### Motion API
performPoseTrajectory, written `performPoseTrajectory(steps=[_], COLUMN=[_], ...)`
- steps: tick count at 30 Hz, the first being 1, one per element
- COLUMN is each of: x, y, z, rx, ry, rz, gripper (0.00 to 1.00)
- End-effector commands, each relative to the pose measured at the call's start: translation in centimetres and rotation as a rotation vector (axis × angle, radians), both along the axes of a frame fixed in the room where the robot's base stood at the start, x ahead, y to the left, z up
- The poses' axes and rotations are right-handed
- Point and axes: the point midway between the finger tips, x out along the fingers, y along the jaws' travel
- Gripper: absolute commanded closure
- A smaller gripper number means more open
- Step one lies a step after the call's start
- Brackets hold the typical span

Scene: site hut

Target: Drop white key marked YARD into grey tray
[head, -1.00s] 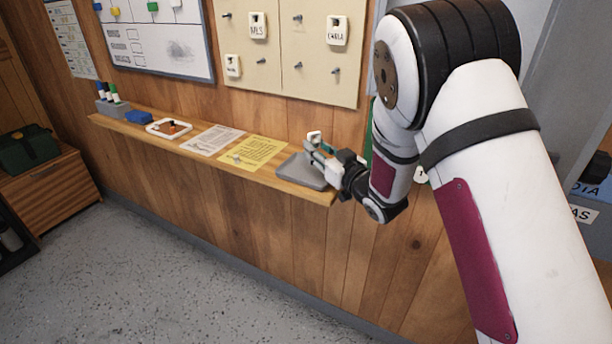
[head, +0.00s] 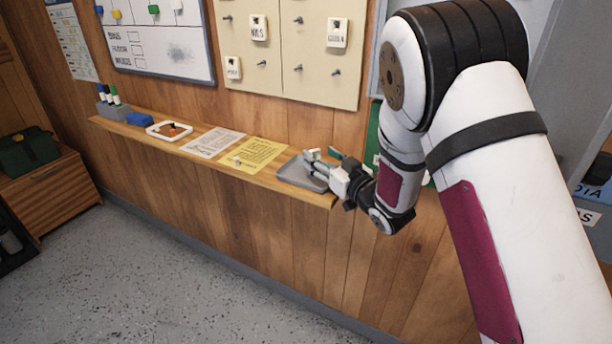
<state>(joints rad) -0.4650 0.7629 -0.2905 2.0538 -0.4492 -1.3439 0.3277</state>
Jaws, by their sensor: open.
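The grey tray (head: 292,174) lies on the right end of the wooden shelf. My gripper (head: 324,157) is over the tray's right side with its fingers apart. A small white piece (head: 313,154) shows at the fingertips, above or in the tray; it may be the white key, but no marking can be read on it. I cannot tell whether it touches a finger or the tray. White key tags hang on the cream board: one marked NILS (head: 259,27), one at the right (head: 337,33) and a smaller one (head: 233,67) too small to read.
The narrow shelf (head: 200,150) also holds a yellow sheet (head: 254,154) with a small object on it, a white sheet (head: 213,142), a white-rimmed tray (head: 157,134), a blue block (head: 139,118) and a marker holder (head: 113,111). Bare pegs stick out of the board (head: 311,95).

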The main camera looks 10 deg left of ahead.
Motion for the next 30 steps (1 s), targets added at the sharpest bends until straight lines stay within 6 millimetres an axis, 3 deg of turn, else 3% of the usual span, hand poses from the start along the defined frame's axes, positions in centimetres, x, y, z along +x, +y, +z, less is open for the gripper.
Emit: performPoseTrajectory(steps=[9, 15, 30], x=[-4.9, -7.1, -8.0], y=[-4.2, -6.0, -6.6], z=[0.0, 0.0, 0.0], rx=[0.001, 0.002, 0.001], ry=[0.002, 0.001, 0.001], rz=[-0.003, -0.001, 0.001], gripper=[0.47, 0.47, 0.47])
